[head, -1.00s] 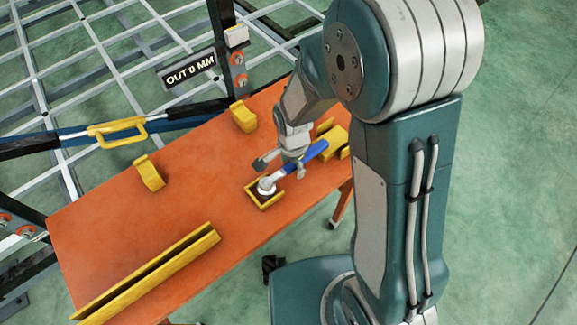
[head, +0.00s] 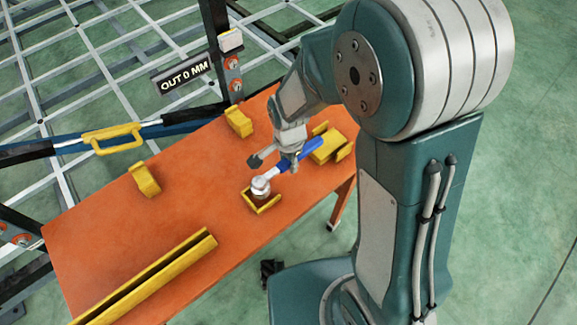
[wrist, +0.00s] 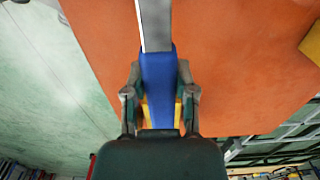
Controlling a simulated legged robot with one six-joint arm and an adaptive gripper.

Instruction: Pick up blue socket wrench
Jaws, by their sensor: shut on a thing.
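The blue socket wrench (head: 312,147) has a blue handle and a silver head (head: 261,186). In the head view the head is over a small yellow cradle (head: 263,203) and the handle runs up to the right toward a yellow block. My gripper (head: 275,163) is at the wrench's handle, seen from above. In the wrist view my gripper (wrist: 160,95) has a finger on each side of the blue handle (wrist: 159,75), shut on it, with the silver shaft (wrist: 156,25) reaching to the top edge. Whether the wrench is clear of its cradle is hard to tell.
The wrench's place is an orange table (head: 190,205). A long yellow channel (head: 150,280) lies at its front left, and yellow brackets (head: 145,179) stand along the back. A blue bar with a yellow handle (head: 112,137) and the grey chassis frame are behind. The table's middle is clear.

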